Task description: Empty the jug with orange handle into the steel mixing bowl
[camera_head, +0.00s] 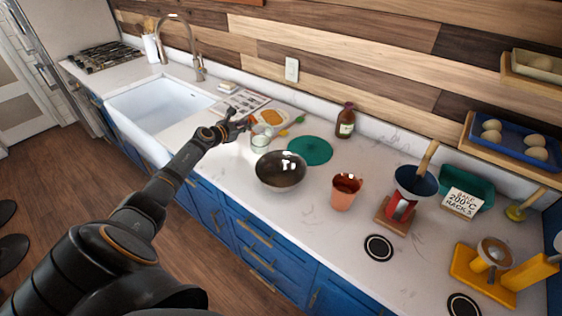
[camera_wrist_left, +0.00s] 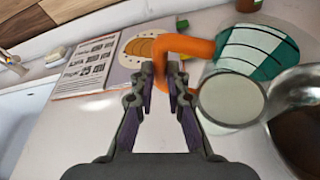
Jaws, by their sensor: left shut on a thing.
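The jug with orange handle (camera_head: 261,138) is clear and pale, just behind and left of the steel mixing bowl (camera_head: 280,184) in the head view. My left gripper (camera_head: 240,124) is shut on its handle. In the left wrist view, my left gripper (camera_wrist_left: 164,76) has its fingers on the orange handle (camera_wrist_left: 184,45), with the jug's round mouth (camera_wrist_left: 231,99) to the right. The bowl (camera_wrist_left: 299,85) shows in part at the right edge there. The jug looks near upright; its contents and whether it touches the counter are unclear. My right gripper is out of view.
A teal round mat (camera_head: 315,151) lies behind the bowl, and a brown bottle (camera_head: 345,121) stands near the wall. A copper-coloured cup (camera_head: 344,194) stands right of the bowl. A white sink (camera_head: 160,108) is at left. The counter in front of the bowl is clear.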

